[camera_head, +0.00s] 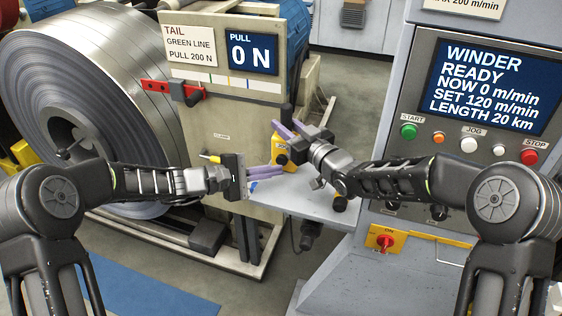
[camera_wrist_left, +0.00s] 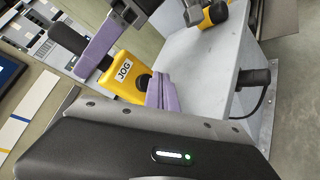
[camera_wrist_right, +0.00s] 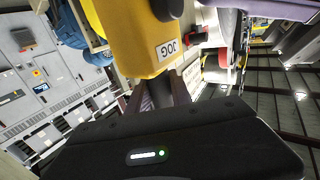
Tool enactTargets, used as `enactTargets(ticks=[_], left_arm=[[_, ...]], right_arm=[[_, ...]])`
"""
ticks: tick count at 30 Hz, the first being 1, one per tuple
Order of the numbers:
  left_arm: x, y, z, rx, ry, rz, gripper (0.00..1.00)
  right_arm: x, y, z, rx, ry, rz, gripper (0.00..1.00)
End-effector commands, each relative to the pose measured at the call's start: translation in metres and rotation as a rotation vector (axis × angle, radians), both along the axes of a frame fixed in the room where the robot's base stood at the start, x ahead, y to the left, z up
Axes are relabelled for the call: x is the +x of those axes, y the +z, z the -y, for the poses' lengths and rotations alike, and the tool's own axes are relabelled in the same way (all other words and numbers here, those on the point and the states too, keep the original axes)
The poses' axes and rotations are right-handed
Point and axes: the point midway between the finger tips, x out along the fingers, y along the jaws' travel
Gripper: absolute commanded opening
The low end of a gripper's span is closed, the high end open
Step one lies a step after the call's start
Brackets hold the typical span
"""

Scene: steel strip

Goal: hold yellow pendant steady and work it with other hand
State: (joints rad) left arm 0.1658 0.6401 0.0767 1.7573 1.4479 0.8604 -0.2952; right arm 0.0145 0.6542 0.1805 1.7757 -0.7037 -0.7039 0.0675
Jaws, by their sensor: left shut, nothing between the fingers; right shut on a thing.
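The yellow pendant (camera_head: 281,155) hangs above a grey shelf, between my grippers. In the left wrist view the pendant (camera_wrist_left: 122,80) shows a white JOG label and a dark round button (camera_wrist_left: 143,81). My right gripper (camera_head: 289,132) is shut on the pendant's dark upper end; its purple fingers also show in the left wrist view (camera_wrist_left: 100,45). The pendant (camera_wrist_right: 135,30) fills the upper middle of the right wrist view. My left gripper (camera_head: 272,172) is shut and empty, with its purple fingertips (camera_wrist_left: 160,90) close beside the button. I cannot tell whether they touch it.
The grey shelf (camera_head: 310,208) lies below the grippers. A yellow and black object (camera_wrist_left: 213,14) is at its edge in the left wrist view. The winder panel (camera_head: 480,100) reads READY, 0 m/min. The pull display (camera_head: 252,53) reads 0 N. A steel coil (camera_head: 120,80) stands left.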

Motion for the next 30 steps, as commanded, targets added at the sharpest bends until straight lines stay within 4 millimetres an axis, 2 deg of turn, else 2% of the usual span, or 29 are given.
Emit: enactTargets(ticks=[1,30], left_arm=[[0.0,-0.0005,0.0,0.0,0.0,0.0,0.0],[0.0088,-0.0008,0.0028,0.0,0.0,-0.001,0.0]], right_arm=[[-0.0009,-0.0066,0.0003,-0.006,0.0,-0.012,0.0],[-0.0008,-0.0066,0.0004,-0.006,0.0,-0.012,0.0]])
